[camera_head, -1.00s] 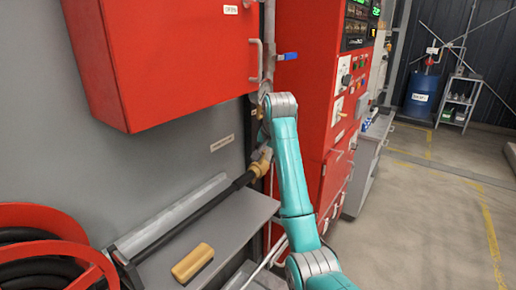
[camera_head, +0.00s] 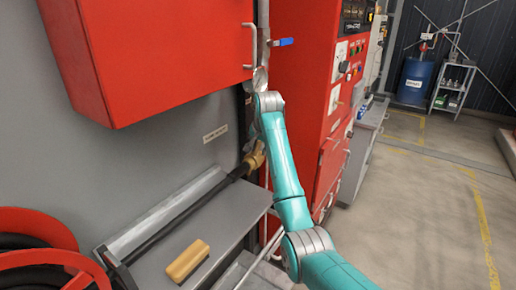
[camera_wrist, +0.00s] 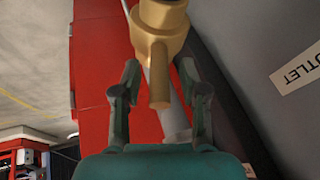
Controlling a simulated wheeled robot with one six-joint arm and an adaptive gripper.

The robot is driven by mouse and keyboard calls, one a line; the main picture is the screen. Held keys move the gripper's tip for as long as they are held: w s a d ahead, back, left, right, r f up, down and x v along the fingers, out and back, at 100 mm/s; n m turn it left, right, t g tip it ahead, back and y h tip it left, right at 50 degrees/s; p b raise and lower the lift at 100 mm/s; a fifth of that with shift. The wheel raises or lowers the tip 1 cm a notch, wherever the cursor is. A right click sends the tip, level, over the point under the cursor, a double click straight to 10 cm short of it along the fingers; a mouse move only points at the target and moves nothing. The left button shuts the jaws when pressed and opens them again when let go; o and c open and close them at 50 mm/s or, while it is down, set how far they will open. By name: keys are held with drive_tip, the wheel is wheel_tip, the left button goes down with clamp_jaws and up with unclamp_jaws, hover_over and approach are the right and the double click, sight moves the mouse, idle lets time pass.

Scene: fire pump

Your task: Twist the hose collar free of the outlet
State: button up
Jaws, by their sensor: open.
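The brass hose collar (camera_head: 256,157) sits at the outlet, on the end of the black hose (camera_head: 190,206), beside the grey wall. In the wrist view the collar (camera_wrist: 160,20) is at the top, with a brass lug (camera_wrist: 159,75) pointing down the picture. My gripper (camera_wrist: 159,80) is open, one finger on each side of the lug in the picture. Gaps show on both sides; I cannot tell how deep the lug sits between the fingers. In the head view my arm hides the gripper and part of the collar. An outlet label (camera_wrist: 299,70) is on the wall.
A red cabinet (camera_head: 165,55) hangs above left, and a blue-handled valve (camera_head: 283,42) is above the arm. A red control panel (camera_head: 312,85) stands right. A grey ledge (camera_head: 232,215) holds a yellow block (camera_head: 187,260). A red reel (camera_head: 40,228) is lower left. Open floor lies right.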

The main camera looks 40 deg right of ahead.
drive_tip(key=shift+w+f, duration=0.15)
drive_tip(key=shift+f, duration=0.15)
clamp_jaws()
